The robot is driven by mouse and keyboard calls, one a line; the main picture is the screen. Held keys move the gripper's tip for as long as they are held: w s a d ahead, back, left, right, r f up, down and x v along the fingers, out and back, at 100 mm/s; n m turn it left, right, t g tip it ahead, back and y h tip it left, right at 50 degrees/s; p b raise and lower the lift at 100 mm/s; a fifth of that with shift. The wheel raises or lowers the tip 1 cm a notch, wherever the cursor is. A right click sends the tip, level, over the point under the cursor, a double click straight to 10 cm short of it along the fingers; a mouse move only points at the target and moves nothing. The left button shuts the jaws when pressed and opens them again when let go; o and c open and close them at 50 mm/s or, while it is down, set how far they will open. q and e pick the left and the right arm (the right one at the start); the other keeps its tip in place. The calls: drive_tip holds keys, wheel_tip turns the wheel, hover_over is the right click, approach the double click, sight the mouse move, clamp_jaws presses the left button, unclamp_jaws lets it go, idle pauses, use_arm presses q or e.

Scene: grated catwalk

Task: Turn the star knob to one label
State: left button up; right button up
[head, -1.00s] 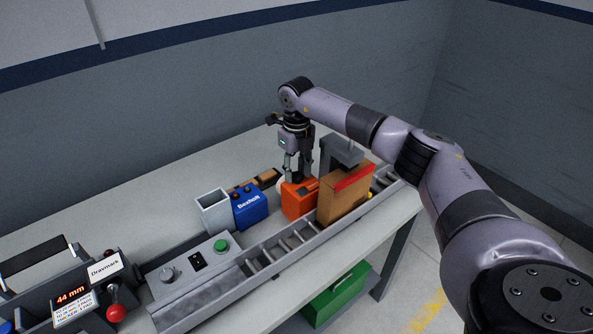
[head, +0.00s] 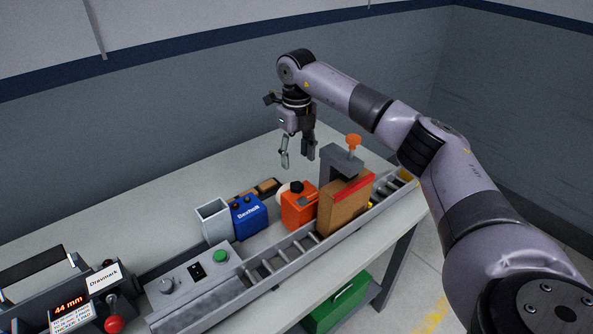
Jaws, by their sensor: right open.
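A small orange box (head: 299,211) stands on the table, with a dark knob (head: 297,187) on its top that looks lobed. The knob is too small for its labels or setting to be read. My right gripper (head: 297,158) is above and slightly behind the orange box, fingers pointing down, apart and empty. It is clear of the knob. An orange knob (head: 354,141) tops a grey bracket (head: 343,162) to the right. I cannot tell for sure which knob is the star knob. My left gripper is out of view.
A cardboard box (head: 343,210) stands on the roller conveyor (head: 282,258) beside the orange box. A blue box (head: 249,217) and a grey open container (head: 213,221) stand left. A control panel (head: 192,276) and a Dravmark device (head: 70,301) are front left. The back table is clear.

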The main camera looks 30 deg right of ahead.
drive_tip(key=shift+r, duration=1.6)
